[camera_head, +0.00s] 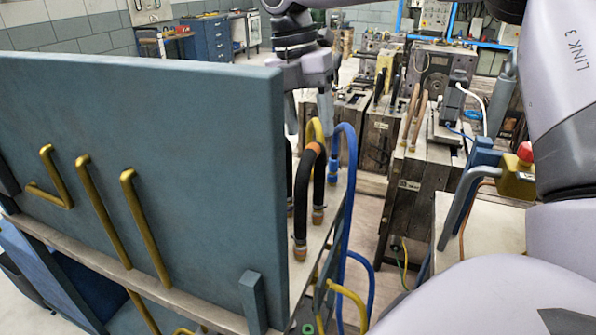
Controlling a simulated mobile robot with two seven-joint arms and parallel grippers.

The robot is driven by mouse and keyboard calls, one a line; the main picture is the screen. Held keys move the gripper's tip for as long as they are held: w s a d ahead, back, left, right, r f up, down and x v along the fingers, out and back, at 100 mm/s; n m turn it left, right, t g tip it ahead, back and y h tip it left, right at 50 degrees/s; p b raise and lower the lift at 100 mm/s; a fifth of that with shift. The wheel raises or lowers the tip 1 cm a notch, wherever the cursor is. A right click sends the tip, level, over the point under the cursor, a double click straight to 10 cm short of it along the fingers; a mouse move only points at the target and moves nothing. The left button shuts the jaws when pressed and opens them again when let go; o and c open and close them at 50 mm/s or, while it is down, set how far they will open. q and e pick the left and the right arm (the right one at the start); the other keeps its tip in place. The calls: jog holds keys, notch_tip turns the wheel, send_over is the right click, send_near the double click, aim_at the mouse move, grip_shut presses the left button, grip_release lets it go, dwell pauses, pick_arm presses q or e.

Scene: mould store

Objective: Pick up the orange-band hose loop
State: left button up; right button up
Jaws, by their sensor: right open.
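The orange-band hose loop (303,190) is a black arched hose with an orange band at its top. It stands upright on a pale shelf, its brass ends at the bottom. My right gripper (309,118) points down just above and behind the loop's top. Its fingers are apart, one partly hidden behind the blue-grey panel edge. It looks empty, and I cannot tell whether it touches any hose. My left gripper is not in view.
A yellow hose (315,128) and a blue hose (350,170) stand close to the loop. A large blue-grey panel (200,120) with brass-coloured handles blocks the left side. Mould blocks (420,190) stand to the right, with some open floor between.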

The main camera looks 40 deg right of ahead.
aim_at(310, 147)
jog(key=shift+w+d+f, duration=0.1)
jog(key=shift+w+d, duration=0.05)
jog(key=shift+w, duration=0.35)
jog(key=f, duration=0.2)
jog(key=f+p, duration=0.1)
jog(key=f, duration=0.1)
jog(key=s+f, duration=0.1)
jog(key=f, duration=0.1)
jog(key=shift+d+f, duration=0.2)
jog(key=shift+f, duration=0.15)
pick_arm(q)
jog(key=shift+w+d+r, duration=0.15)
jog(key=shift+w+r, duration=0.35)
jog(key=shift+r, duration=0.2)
pick_arm(e)
grip_shut()
